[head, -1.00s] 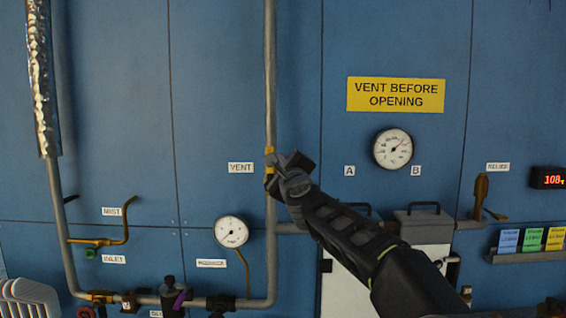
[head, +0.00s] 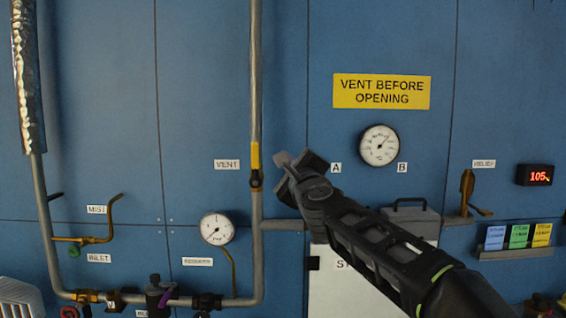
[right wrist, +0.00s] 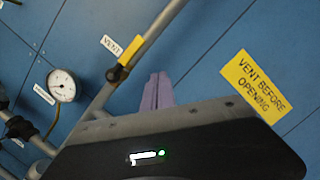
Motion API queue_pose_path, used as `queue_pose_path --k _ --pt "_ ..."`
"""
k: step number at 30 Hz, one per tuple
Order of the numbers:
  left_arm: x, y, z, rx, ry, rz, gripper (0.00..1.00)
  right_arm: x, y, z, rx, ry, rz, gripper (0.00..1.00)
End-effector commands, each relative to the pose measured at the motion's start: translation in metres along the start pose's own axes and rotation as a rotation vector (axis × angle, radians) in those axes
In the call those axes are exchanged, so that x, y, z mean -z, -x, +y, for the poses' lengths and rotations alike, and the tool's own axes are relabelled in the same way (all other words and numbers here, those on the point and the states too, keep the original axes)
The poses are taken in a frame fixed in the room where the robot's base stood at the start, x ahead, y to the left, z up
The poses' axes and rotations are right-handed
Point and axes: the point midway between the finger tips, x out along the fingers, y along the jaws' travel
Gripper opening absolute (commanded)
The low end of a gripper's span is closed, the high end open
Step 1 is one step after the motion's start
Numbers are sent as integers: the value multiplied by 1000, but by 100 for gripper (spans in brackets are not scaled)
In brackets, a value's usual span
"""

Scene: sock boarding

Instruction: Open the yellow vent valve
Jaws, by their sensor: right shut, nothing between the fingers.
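The yellow vent valve handle (head: 255,156) is on the vertical grey pipe, right of the VENT label (head: 227,164). It stands upright, in line with the pipe, with a dark body at its lower end. It also shows in the right wrist view (right wrist: 130,49). My right gripper (head: 283,159) is just right of the valve, apart from it in the picture. In the right wrist view its two fingers (right wrist: 158,92) are together and empty, pointing at the blue panel beside the pipe. My left gripper is not in view.
A yellow VENT BEFORE OPENING sign (head: 381,92) and a round gauge (head: 379,146) are to the right. A lidded box (head: 410,218) is partly behind my right arm. Another gauge (head: 217,228) and lower piping are at left. A red display (head: 534,175) reads 105.

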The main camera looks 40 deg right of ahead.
Motion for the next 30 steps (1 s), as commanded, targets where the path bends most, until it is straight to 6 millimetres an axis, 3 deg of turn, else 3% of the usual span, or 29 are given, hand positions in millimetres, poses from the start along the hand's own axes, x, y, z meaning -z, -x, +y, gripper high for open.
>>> queue_pose_path --k 7,26,30 --pt "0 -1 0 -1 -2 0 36 0 26 -4 1 1 2 0" --pt "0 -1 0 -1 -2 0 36 0 27 -4 1 5 3 0" --pt "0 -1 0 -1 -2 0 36 0 27 -6 7 93 5 0"
